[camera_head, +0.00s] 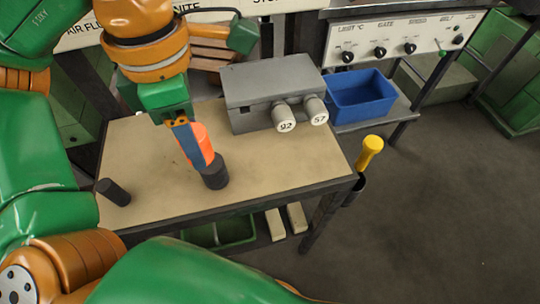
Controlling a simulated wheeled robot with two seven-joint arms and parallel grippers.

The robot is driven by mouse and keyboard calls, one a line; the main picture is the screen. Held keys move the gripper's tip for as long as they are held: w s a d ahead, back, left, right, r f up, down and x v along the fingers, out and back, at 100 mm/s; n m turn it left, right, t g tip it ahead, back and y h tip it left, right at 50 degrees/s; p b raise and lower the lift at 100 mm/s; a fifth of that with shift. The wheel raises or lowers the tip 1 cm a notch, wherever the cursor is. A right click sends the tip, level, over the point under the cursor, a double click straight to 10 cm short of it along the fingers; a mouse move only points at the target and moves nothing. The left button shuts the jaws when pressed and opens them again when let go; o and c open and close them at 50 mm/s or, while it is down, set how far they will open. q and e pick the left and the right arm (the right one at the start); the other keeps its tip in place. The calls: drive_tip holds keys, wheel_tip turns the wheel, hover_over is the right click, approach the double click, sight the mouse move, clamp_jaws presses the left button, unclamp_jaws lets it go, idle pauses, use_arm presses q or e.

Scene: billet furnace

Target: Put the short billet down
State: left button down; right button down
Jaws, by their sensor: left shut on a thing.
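My left gripper (205,160) reaches down over the tan table (270,165), with one blue finger and an orange-red part beside it. It is shut on a dark, stubby cylinder, the short billet (215,175), at the fingertips. The billet is close to upright and near the table's front half. I cannot tell whether its base touches the tabletop. My right gripper is not in view.
A grey block (268,82) with two pale cylinders marked 92 (284,118) and 57 (316,110) stands at the table's back right. A blue bin (362,97) is beyond it. A yellow-handled tool (370,150) hangs at the right edge. The tabletop right of the billet is clear.

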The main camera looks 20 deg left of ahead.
use_arm(q)
drive_tip(key=w+d+f, duration=0.2)
drive_tip(key=w, duration=0.1)
drive_tip(key=w+d+f, duration=0.2)
drive_tip(key=w+f, duration=0.1)
drive_tip(key=w+d+f, duration=0.3)
drive_tip(key=shift+w+f+p, duration=0.25)
drive_tip(key=shift+w+p, duration=0.05)
drive_tip(key=shift+w, duration=0.1)
drive_tip(key=f, duration=0.4)
drive_tip(key=shift+w+d, duration=0.15)
drive_tip(key=shift+w, duration=0.2)
drive_tip(key=shift+w+f, duration=0.1)
drive_tip(key=shift+f, duration=0.2)
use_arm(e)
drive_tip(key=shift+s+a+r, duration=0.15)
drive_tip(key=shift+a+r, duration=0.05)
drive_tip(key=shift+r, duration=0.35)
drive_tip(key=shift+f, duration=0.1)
use_arm(q)
drive_tip(key=shift+f, duration=0.2)
drive_tip(key=shift+c, duration=1.7)
unclamp_jaws()
drive_tip(key=shift+r, duration=0.1)
